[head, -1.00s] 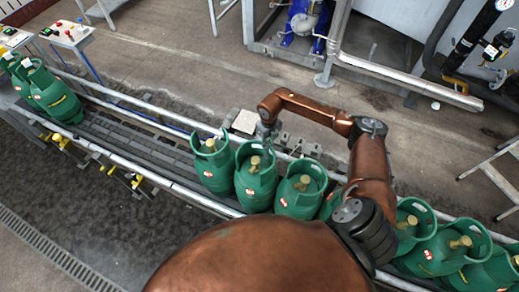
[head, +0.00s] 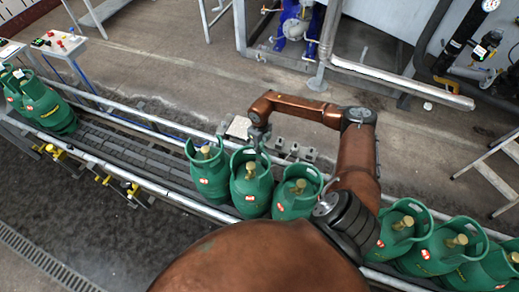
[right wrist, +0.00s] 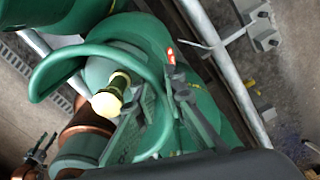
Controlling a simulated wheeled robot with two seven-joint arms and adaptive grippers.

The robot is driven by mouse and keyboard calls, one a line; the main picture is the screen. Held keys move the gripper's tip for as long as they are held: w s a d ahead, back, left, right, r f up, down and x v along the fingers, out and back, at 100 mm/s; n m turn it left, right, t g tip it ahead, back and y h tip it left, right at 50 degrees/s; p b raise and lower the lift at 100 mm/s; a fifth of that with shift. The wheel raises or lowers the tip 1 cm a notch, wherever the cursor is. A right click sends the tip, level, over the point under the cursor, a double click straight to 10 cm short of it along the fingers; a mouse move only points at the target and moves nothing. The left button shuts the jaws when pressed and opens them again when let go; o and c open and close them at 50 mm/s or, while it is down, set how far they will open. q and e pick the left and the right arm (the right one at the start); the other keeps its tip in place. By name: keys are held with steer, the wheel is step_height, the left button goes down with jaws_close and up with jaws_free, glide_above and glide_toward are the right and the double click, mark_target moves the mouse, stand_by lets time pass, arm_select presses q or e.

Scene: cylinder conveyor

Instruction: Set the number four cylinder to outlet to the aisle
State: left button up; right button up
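Green gas cylinders with open collars and brass valves stand in a row on the conveyor (head: 130,142). No number is legible, so I cannot tell which is number four. My right gripper (head: 257,140) is over the far collar rim of the middle cylinder (head: 250,190) of three near the centre. In the right wrist view, the right gripper's fingers (right wrist: 161,90) are spread, one on each side of that cylinder's collar rim (right wrist: 100,50). A small gripper, apparently my left one (right wrist: 40,150), shows low at the left there, with fingers apart.
Neighbouring cylinders stand close on the left (head: 209,176) and right (head: 297,197). More cylinders stand at the belt's right end (head: 430,252) and far left (head: 45,108). Rails (head: 160,180) edge the belt. The aisle floor (head: 170,75) behind has free room; a step frame (head: 495,170) stands at right.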

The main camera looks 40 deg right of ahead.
steer(key=o, duration=0.4)
steer(key=shift+w+r, duration=0.1)
steer(key=shift+w, duration=0.15)
steer(key=shift+s, duration=0.1)
arm_select(q)
steer(key=shift+s, duration=0.2)
arm_select(e)
step_height(320, 180, up, 12)
stand_by(0.5)
